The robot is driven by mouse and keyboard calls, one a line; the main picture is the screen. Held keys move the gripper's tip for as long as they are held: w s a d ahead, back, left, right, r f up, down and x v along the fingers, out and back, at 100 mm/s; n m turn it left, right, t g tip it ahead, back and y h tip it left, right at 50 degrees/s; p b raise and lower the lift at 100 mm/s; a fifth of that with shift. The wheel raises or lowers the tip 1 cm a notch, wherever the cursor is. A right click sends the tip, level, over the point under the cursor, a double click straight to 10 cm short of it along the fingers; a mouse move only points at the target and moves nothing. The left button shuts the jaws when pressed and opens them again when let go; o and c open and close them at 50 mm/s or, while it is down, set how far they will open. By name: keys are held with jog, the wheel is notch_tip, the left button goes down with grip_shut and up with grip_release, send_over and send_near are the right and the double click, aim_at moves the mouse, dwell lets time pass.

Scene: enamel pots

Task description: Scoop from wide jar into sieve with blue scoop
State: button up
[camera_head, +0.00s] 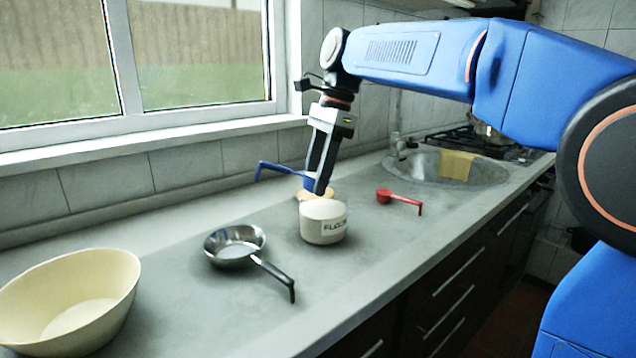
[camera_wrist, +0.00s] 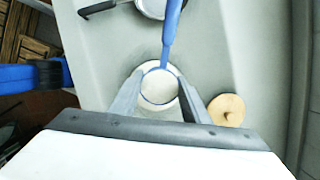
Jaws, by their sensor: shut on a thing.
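The blue scoop (camera_head: 283,169) is in my gripper (camera_head: 320,188), its handle reaching out to the left in the head view. In the wrist view its blue handle (camera_wrist: 171,32) runs upward from the round cup between my fingers (camera_wrist: 158,88). The wide jar (camera_head: 325,228), cream with a dark printed label, stands upright on the counter just below my fingertips. In the wrist view the scoop's cup overlaps the jar's mouth; how much is in the cup is unclear. The sieve (camera_head: 235,246), a shiny metal bowl with a dark handle, sits left of the jar.
A cream bowl (camera_head: 75,300) stands at the front left. A red scoop (camera_head: 392,197) lies right of the jar. A round wooden lid (camera_wrist: 226,110) lies beside the jar. The sink (camera_head: 455,172) is farther right. The window wall bounds the counter behind.

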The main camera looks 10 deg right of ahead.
jog(key=shift+a+r+t+h, duration=0.15)
jog(key=shift+r+h, duration=0.5)
jog(key=shift+r, duration=0.75)
jog(key=shift+d+r+t+h, duration=0.1)
jog(key=shift+r+t+h, duration=0.15)
jog(key=shift+r+h, duration=0.75)
jog(key=shift+o, duration=0.3)
jog(key=shift+r+y, duration=0.35)
jog(key=shift+r, duration=0.05)
